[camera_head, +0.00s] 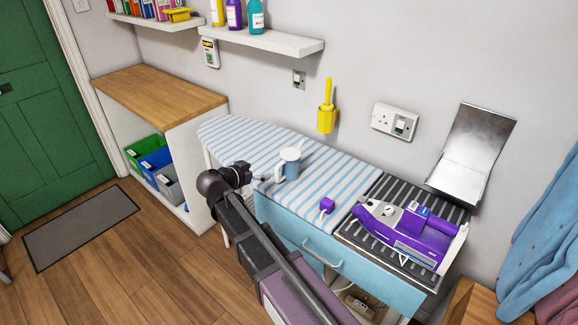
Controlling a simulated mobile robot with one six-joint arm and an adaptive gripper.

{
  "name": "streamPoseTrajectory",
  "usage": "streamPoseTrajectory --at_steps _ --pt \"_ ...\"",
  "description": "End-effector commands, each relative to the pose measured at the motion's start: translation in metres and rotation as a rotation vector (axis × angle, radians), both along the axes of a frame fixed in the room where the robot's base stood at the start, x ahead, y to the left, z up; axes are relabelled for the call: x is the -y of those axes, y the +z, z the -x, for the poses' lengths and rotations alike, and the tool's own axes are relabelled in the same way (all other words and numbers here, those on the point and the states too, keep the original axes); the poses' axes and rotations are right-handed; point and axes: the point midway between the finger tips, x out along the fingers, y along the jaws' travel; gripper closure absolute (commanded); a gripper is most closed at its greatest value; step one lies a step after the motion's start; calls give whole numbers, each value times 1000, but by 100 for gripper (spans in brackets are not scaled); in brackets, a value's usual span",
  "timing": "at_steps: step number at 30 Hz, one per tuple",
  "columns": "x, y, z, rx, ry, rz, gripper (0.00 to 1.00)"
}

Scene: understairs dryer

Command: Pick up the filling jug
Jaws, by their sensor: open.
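The filling jug (291,167) stands upright on the striped ironing board (240,143). It looks pale blue with a white upper part and a white spout or handle towards the left. My gripper (266,179) is small in the head view, just left of the jug at about its lower height. It is open, with its fingers towards the jug. I cannot tell whether a finger touches the jug. My arm comes up from the bottom of the picture and hides part of the board's front edge.
A purple iron (408,232) lies on the dark ribbed rest at the right. A small purple block (326,206) sits on the board right of the jug. A yellow holder (326,118) and a socket (395,121) are on the wall behind. The board's left end is clear.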

Motion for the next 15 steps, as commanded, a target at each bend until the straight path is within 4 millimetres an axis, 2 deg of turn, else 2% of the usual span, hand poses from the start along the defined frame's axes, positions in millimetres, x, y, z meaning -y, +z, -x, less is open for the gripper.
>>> streamPoseTrajectory --at_steps 8,15 --pt "8 -8 -12 -1 -1 0 0" --pt "26 -23 -38 -2 -2 -1 0"
